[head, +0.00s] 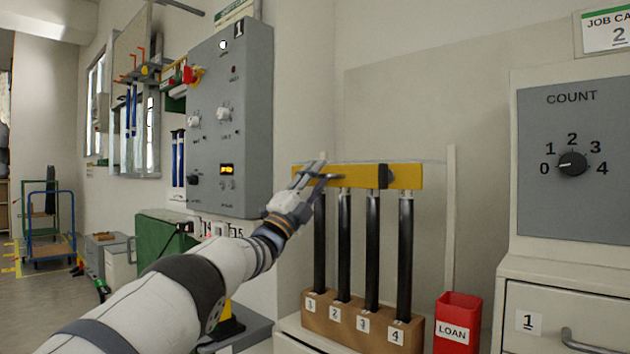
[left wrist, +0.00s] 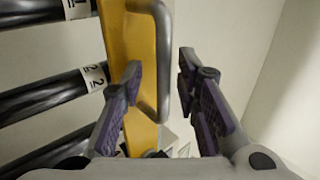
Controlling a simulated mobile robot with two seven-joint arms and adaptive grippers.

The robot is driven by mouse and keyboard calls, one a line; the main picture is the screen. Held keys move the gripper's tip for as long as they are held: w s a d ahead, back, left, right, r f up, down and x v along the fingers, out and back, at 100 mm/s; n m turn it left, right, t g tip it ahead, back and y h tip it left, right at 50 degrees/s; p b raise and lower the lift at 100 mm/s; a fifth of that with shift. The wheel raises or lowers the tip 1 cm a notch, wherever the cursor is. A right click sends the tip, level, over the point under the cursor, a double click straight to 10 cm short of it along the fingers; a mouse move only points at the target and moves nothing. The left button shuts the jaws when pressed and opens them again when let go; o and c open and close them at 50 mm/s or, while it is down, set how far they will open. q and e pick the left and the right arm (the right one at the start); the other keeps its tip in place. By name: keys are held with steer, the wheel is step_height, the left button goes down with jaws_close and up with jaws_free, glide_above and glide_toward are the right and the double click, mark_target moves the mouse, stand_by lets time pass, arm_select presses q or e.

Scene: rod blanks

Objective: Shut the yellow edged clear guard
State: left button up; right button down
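The guard's yellow edge (head: 350,176) runs level across the upper ends of the black rods in the head view. Its clear panel shows only as a thin pale line above the yellow edge. In the left wrist view the yellow edge (left wrist: 140,45) runs up and down, with a grey handle (left wrist: 162,60) on it. My left gripper (head: 316,172) is at the left end of the yellow edge. In the wrist view its fingers (left wrist: 158,68) are apart, with the handle between them and a gap on the right side. My right gripper is not in view.
Several black rods (head: 372,250) stand in a numbered wooden block (head: 350,320) below the yellow edge. A red LOAN bin (head: 457,320) stands to the right. A grey control panel (head: 230,120) is on the left, and a COUNT dial (head: 572,164) on the right.

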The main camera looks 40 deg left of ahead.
arm_select(q)
steer(key=v, duration=1.2)
